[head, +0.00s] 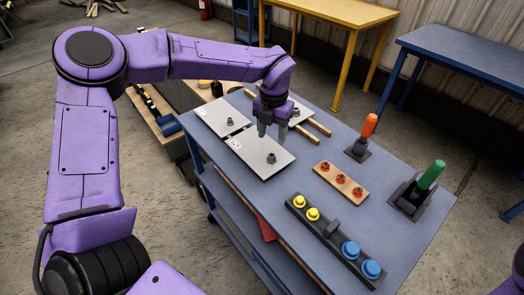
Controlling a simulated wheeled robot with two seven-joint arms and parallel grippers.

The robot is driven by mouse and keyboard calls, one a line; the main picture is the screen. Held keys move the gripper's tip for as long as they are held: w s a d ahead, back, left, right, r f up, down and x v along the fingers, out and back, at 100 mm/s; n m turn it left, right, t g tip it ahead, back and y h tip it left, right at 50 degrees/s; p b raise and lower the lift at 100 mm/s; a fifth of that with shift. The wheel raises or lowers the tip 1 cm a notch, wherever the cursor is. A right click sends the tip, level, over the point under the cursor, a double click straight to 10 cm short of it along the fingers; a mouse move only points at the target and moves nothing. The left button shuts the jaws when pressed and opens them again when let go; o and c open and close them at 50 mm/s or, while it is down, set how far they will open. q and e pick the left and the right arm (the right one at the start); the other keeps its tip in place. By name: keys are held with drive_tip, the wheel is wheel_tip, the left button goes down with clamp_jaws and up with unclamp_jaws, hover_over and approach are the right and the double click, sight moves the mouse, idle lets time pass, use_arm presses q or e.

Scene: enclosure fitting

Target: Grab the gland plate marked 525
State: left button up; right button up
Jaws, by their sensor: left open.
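Three pale grey gland plates, each with a dark knob, lie at the far left part of the blue table. The front plate (255,163) has a small white label near its left corner. Another plate (213,121) lies behind it to the left, also with a small label. The third plate (306,107) is partly hidden behind my gripper. The label numbers are too small to read surely, so I cannot tell which is 525. My left gripper (273,135) is open, pointing down over the back edge of the front plate, close to its knob, and empty. My right gripper is out of view.
Wooden strips (318,127) lie by the plates. An orange-handled lever (368,126), a green-handled lever (430,176), a wooden block with red parts (340,181) and a dark strip with yellow and blue buttons (332,240) stand to the right. The blue tabletop (388,228) is bare between them.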

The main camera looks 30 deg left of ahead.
sight(272, 155)
use_arm(q)
wheel_tip(272, 155, down, 2)
drive_tip(key=shift+s+f, duration=0.1)
drive_tip(key=f, duration=0.1)
drive_tip(key=f+p, duration=0.1)
drive_tip(key=f, duration=0.1)
drive_tip(key=f+p, duration=0.1)
drive_tip(key=f, duration=0.1)
drive_tip(key=shift+s+d+f, duration=0.1)
drive_tip(key=shift+s+d, duration=0.1)
drive_tip(key=shift+d, duration=0.05)
clamp_jaws()
